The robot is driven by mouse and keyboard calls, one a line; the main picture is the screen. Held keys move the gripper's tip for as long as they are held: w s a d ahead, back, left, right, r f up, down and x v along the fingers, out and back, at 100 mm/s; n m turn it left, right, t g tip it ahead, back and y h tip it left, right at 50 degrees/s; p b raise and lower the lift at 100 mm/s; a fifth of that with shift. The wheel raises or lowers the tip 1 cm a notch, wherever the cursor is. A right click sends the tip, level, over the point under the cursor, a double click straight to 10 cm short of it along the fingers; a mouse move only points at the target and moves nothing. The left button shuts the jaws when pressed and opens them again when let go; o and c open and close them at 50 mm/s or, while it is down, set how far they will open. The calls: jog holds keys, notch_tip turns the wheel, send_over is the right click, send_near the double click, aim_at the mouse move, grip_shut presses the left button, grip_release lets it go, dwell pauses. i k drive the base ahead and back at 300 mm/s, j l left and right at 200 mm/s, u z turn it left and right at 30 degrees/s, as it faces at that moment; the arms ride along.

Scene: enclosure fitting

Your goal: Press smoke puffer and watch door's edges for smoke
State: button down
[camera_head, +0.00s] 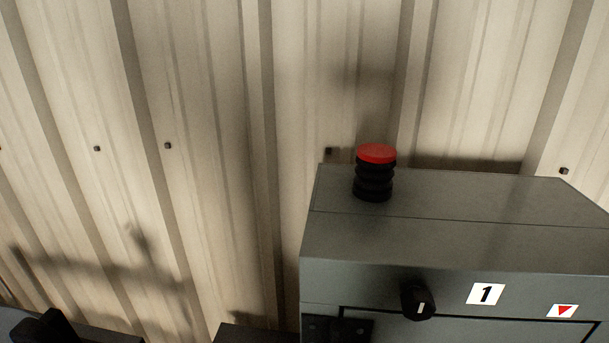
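The smoke puffer (374,174) stands upright on top of the grey enclosure (440,240) at the right. It has a red cap and a black ribbed bellows body. The enclosure's front shows a black knob (418,300) with a white mark, a label with the number 1 (486,294) and a label with a red triangle (562,311). The upper edge of the door (470,331) shows at the bottom of the picture; the rest is cut off. No smoke is visible. My gripper is not in view.
A cream corrugated wall (200,100) with small dark bolts stands behind the enclosure. Shadows fall on it at lower left. Dark shapes show along the bottom left edge. The space above and left of the puffer is clear.

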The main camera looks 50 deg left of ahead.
aim_at(377, 152)
jog(key=u, duration=1)
